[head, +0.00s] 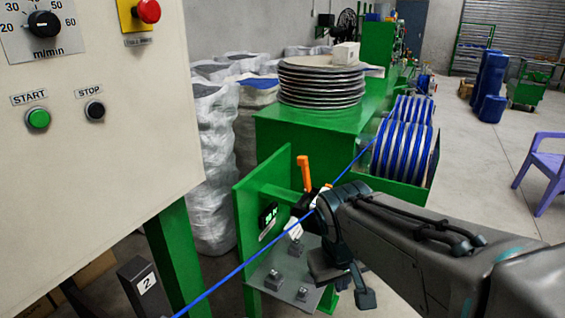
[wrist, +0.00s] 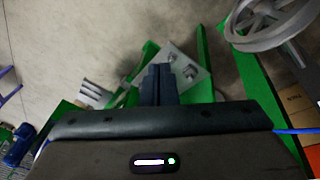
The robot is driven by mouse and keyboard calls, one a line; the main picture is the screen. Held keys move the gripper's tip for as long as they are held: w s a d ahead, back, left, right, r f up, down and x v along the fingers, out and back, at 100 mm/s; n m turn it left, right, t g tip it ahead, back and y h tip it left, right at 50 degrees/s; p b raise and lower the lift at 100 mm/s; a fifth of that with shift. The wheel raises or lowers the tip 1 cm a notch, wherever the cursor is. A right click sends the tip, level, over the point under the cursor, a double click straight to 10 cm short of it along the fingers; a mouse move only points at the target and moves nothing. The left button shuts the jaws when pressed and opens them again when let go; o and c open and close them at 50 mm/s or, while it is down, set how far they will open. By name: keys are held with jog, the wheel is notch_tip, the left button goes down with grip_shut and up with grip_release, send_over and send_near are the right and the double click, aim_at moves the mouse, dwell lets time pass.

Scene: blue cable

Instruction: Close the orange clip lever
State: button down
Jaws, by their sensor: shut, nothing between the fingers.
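The orange clip lever (head: 304,174) stands upright, slightly tilted, at the top of the green bracket (head: 262,215) in the head view. The clip body below it is dark and partly hidden by my wrist. The blue cable (head: 235,272) runs taut from the blue reels past the clip to the lower left. My gripper (wrist: 159,83) shows in the wrist view with its dark fingers together and nothing between them. In the head view my wrist is just right of and below the lever; the fingertips are hard to make out. The lever is not clearly seen in the wrist view.
A white control panel (head: 90,120) with buttons fills the left. Blue-wound reels (head: 402,150) and a green machine (head: 300,135) bearing stacked discs stand behind. A grey bolted plate (head: 290,275) lies below the clip. Open floor and a purple chair (head: 545,165) are at the right.

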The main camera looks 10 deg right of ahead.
jog(key=w+d+n+h+b, duration=0.25)
jog(key=w+h, duration=0.25)
jog(key=w, duration=0.9)
jog(key=n+t+h+b, duration=0.2)
jog(key=n+t+h, duration=0.2)
jog(key=t+h, duration=0.25)
send_near(304, 174)
jog(key=s, duration=0.1)
jog(key=w+a+n+t, duration=0.2)
jog(key=w+a+t, duration=0.1)
jog(key=a, duration=0.4)
jog(key=shift+w+r+h+b, duration=0.2)
jog(key=shift+w+h+b, duration=0.1)
jog(key=shift+w+h, duration=0.25)
jog(key=shift+w, duration=0.1)
jog(key=w+d+r+p, duration=0.1)
jog(key=w+d+p, duration=0.2)
jog(key=d, duration=0.7)
jog(key=shift+w+d+p, duration=0.35)
jog(key=shift+w, duration=0.15)
